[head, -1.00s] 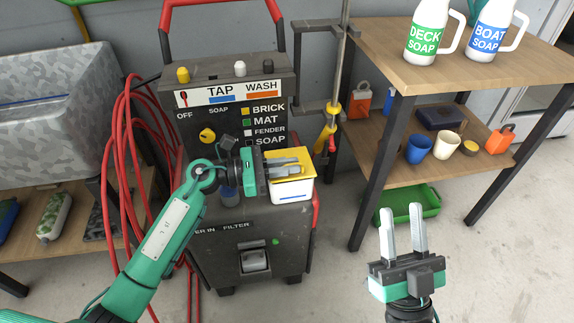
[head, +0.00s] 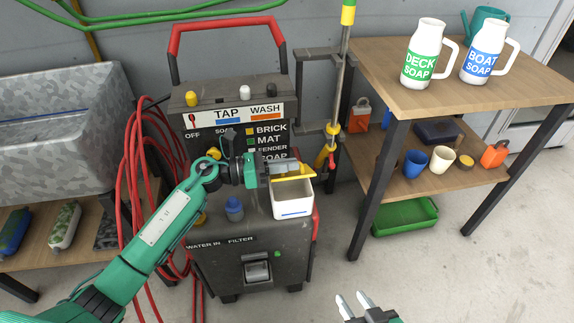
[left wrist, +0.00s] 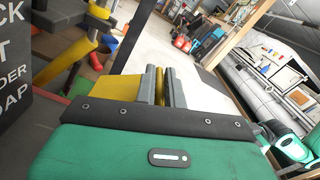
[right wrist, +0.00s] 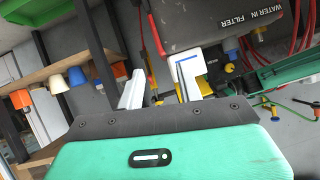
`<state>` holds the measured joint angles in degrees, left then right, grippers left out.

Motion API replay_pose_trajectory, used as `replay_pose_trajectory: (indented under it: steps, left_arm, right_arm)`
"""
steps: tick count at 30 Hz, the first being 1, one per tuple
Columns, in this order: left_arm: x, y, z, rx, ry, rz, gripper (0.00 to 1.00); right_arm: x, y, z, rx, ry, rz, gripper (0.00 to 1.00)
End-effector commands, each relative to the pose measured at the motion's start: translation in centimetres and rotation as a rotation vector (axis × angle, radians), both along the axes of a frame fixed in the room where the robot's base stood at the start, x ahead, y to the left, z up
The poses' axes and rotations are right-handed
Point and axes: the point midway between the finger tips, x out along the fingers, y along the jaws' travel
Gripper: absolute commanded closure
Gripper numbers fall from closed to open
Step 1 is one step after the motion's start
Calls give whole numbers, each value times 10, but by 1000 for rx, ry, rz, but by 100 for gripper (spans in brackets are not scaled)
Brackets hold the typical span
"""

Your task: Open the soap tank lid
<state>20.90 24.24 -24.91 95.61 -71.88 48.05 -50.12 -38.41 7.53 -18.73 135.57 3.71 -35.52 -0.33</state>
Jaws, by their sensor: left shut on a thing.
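The white soap tank (head: 293,204) sits on the right side of the washer's top, and its open mouth shows in the head view. Its yellow lid (head: 306,174) is raised and tilted up at the back edge. My left gripper (head: 294,168) is shut on the lid, above the tank. In the left wrist view the yellow lid (left wrist: 115,88) shows beside the close-set fingers (left wrist: 160,88). My right gripper (head: 356,303) is open and empty, low in front and right of the washer. The tank (right wrist: 186,68) also shows beyond its spread fingers in the right wrist view.
The washer (head: 225,262) has a red handle, knobs and a blue cap (head: 234,209) left of the tank. Red hose (head: 135,190) hangs at its left. Deck soap (head: 421,55) and boat soap (head: 484,52) jugs stand on the right-hand table. The floor before the table is clear.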

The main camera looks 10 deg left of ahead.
Motion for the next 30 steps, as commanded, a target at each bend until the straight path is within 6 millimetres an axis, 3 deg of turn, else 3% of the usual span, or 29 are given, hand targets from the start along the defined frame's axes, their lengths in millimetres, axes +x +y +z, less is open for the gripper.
replay_pose_trajectory:
  steps: [22,23,25,30]
  left_arm:
    - [6,3,3,-16,56,4,100]
    - [6,3,3,-16,56,4,85]
    - [6,3,3,-17,56,3,72]
    - [5,2,3,-17,56,2,69]
  right_arm:
    - [-2,-12,-1,-48,76,-6,64]
    - [-2,-12,-1,-48,75,-6,64]
    - [-2,-12,-1,-49,76,-6,64]
    - [-2,-12,-1,-48,75,-5,64]
